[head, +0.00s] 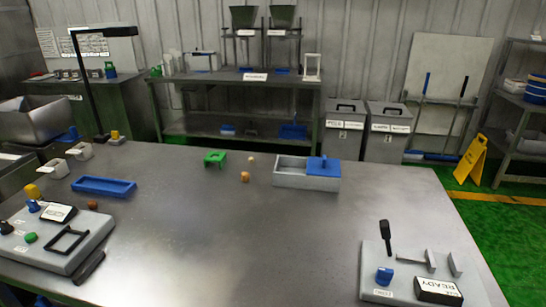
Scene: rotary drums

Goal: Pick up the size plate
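I cannot tell for sure which thing is the size plate; no label naming it is readable. A small green piece (215,157) stands on the far middle of the metal table (250,230). A blue shallow tray (104,186) lies at the left. A grey box (290,172) with a blue lid-like piece (323,165) on its right part is at the far right middle. Neither of my grippers shows in the head view.
A grey panel (95,238) with knobs and a black square frame is at the left. Another grey panel (405,258) with a black lever and a READY display (438,290) is at the right. The table's middle is clear.

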